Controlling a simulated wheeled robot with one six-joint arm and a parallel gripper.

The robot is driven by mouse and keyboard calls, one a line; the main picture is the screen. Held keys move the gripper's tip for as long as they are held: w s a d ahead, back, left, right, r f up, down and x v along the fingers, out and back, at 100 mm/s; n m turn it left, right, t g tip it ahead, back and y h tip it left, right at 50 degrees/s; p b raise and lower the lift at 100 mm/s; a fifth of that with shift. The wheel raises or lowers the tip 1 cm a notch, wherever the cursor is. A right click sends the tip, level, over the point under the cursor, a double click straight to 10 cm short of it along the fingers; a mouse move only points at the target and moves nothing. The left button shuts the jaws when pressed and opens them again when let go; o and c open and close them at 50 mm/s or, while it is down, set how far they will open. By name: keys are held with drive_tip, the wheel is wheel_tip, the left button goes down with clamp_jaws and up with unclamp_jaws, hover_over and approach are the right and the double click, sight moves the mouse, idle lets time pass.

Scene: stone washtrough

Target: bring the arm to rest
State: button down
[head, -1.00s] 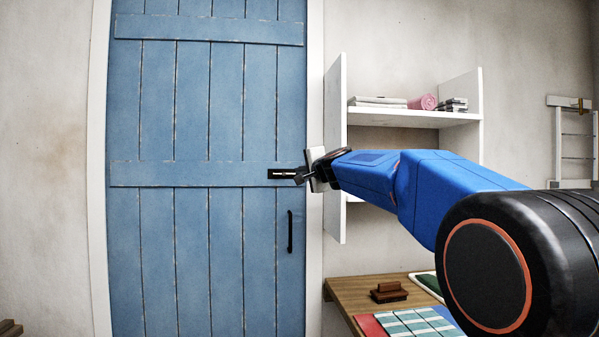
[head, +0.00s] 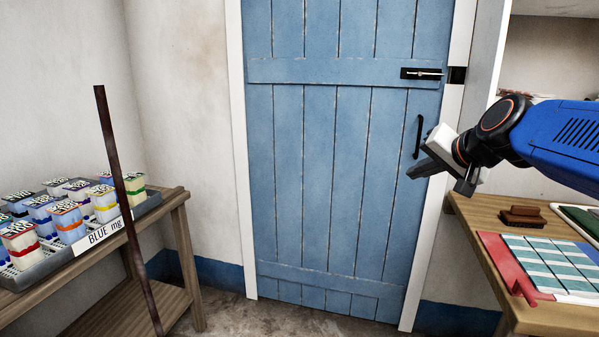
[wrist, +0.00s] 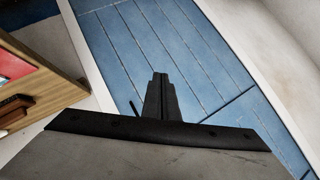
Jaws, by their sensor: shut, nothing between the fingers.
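My gripper (head: 426,166) is in the right half of the head view, in front of the blue door's right side, with its fingers pointing left. Its fingers are together and empty. In the wrist view my gripper (wrist: 160,82) also shows closed, with the blue door (wrist: 200,50) beyond it. The blue plank door (head: 340,170) stands shut in its white frame. Its black bolt (head: 422,73) sits at the upper right, at the frame. The black door handle (head: 418,137) is close behind the fingers in the picture; I cannot tell the gap.
A wooden table (head: 550,318) at right holds a brown brush (head: 522,216), a red folder (head: 510,268) and a striped cloth. At left, a wooden shelf stand (head: 190,250) bears a grey tray of labelled tubs. A thin dark post (head: 128,200) stands before it. The floor by the door is clear.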

drive_tip(key=s+d+f+n+g+h, duration=0.2)
drive_tip(key=s+f+n+g, duration=0.4)
drive_tip(key=s+f, duration=1.8)
drive_tip(key=shift+s+f+h, duration=0.25)
drive_tip(key=shift+s+h, duration=0.15)
drive_tip(key=shift+s, duration=0.8)
drive_tip(key=shift+a, duration=0.15)
drive_tip(key=c, duration=2.5)
unclamp_jaws()
